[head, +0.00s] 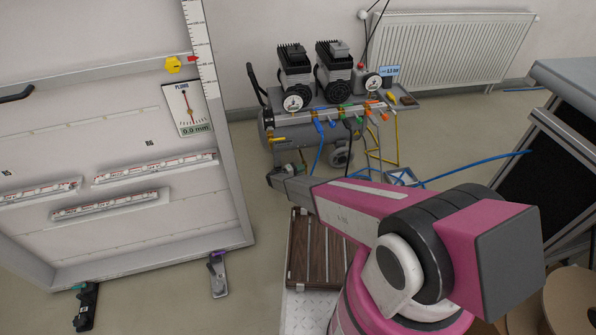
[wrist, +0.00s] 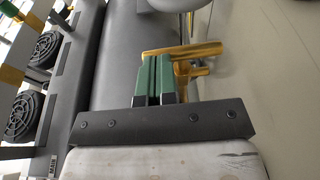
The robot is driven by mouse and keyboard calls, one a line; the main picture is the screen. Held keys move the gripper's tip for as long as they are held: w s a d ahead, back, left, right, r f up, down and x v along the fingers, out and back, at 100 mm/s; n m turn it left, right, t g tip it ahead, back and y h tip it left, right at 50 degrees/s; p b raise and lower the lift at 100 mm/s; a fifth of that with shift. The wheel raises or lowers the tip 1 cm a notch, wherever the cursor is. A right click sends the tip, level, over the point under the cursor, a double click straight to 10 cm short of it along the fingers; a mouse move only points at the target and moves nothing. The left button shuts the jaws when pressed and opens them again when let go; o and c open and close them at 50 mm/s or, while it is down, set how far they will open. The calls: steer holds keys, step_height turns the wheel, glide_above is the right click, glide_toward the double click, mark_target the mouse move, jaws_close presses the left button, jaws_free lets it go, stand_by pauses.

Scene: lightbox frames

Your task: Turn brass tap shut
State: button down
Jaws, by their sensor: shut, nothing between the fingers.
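The brass tap (wrist: 205,50) sits at the end of the grey compressor tank in the wrist view. Its lever lies across the picture just beyond my fingertips, with a second brass part below it to the right. My gripper (wrist: 155,57) is shut, its two green fingers side by side with nothing between them. The fingertips overlap the lever's left part; I cannot tell whether they touch it. In the head view a small brass piece (head: 277,139) shows at the tank's left end, and my gripper (head: 273,179) is below it, its fingers hard to make out.
The compressor (head: 318,110) carries two motors, gauges and a manifold with coloured valves. Blue and yellow hoses run down its right side. A white panel (head: 110,140) stands at left, a radiator (head: 450,50) behind.

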steer(key=shift+d+r+g+y, duration=0.2)
steer(key=shift+r+g+y, duration=0.1)
steer(key=shift+y, duration=0.3)
stand_by(0.4)
steer(key=shift+d+r+m+g+y, duration=0.2)
steer(key=shift+m+g+y, duration=0.05)
steer(key=shift+y, duration=0.3)
steer(key=shift+d+r+m+g+y, duration=0.15)
steer(key=shift+m+g+y, duration=0.1)
steer(key=shift+y, duration=0.3)
steer(key=y, duration=0.1)
steer(key=g+y, duration=0.1)
steer(key=d+y, duration=0.1)
steer(key=shift+w+r+m, duration=0.2)
steer(key=shift+r+m, duration=0.05)
steer(key=shift+m, duration=0.05)
steer(key=g+y, duration=0.1)
steer(key=y, duration=0.1)
steer(key=d+g+y, duration=0.1)
steer(key=y, duration=0.2)
steer(key=w+d+m+g+y, duration=0.1)
steer(key=y, duration=0.1)
steer(key=shift+d+f, duration=0.25)
steer(key=shift+f, duration=0.05)
steer(key=shift+d+f, duration=0.2)
steer(key=shift+d, duration=0.15)
